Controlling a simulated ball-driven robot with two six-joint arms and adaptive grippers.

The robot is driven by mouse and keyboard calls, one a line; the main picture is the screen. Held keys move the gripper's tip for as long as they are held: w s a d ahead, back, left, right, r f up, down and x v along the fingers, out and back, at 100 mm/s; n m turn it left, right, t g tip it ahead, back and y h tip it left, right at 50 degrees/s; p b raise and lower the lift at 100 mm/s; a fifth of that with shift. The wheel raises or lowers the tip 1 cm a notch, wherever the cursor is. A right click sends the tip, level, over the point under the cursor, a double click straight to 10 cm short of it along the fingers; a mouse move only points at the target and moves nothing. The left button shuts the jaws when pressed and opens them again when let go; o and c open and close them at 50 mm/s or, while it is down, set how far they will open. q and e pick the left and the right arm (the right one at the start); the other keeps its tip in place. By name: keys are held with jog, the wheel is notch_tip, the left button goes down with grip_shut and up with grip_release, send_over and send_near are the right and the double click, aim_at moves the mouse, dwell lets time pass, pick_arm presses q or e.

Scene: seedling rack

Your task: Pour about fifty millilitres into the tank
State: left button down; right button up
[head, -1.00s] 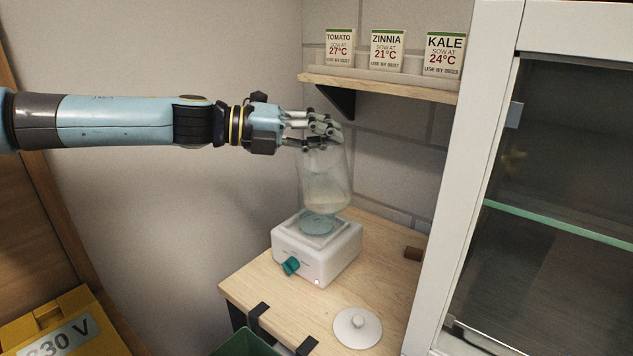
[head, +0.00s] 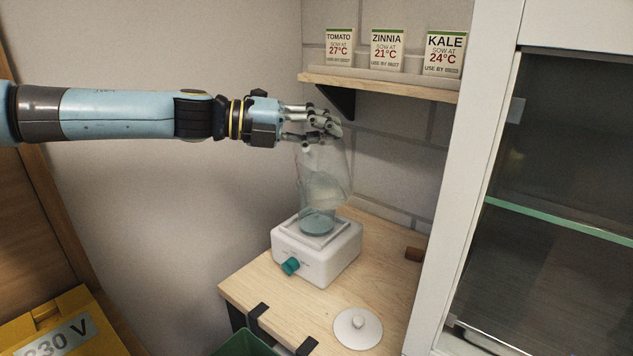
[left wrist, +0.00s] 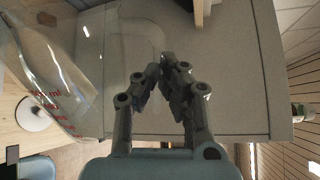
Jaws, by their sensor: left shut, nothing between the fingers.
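My left gripper (head: 325,122) comes in from the left, its fingers shut with nothing between them. Just below its fingers is a clear, see-through vessel (head: 325,178); its outline is faint, so I cannot tell whether they touch. The vessel is over a white base unit (head: 325,262) with a teal knob (head: 290,267) and a teal round part on top. In the left wrist view my gripper (left wrist: 170,62) is shut, and a clear vessel with red markings (left wrist: 62,88) lies left of the fingers. I cannot tell which vessel is the tank. My right gripper is not in view.
A white round lid (head: 358,328) lies at the wooden counter's front (head: 250,290). A shelf (head: 380,88) with seed packets is close behind the gripper. A glass-fronted cabinet (head: 450,180) closes off the right. A yellow 230 V box (head: 60,325) stands lower left.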

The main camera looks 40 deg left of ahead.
aim_at(331, 174)
pick_arm(q)
jog(key=shift+a, duration=0.1)
jog(key=shift+s+d+f+m+p, duration=0.15)
jog(key=shift+s+d+p, duration=0.2)
jog(key=shift+d+p, duration=0.2)
jog(key=shift+s+d+f+m+p, duration=0.15)
jog(key=shift+s+d+p, duration=0.15)
jog(key=shift+d+p, duration=0.15)
jog(key=f+m, duration=0.1)
jog(key=s+d+f, duration=0.1)
jog(key=d+f+m+y, duration=0.1)
jog(key=shift+s+f+m+t, duration=0.3)
jog(key=shift+s+t, duration=0.05)
jog(key=shift+t, duration=0.05)
jog(key=shift+s+f+m, duration=0.1)
jog(key=shift+m, duration=0.2)
jog(key=shift+d+f+m, duration=0.15)
jog(key=shift+f+m, duration=0.05)
jog(key=shift+m, duration=0.1)
jog(key=shift+s, duration=0.1)
jog(key=shift+d+p, duration=0.1)
jog(key=shift+p, duration=0.25)
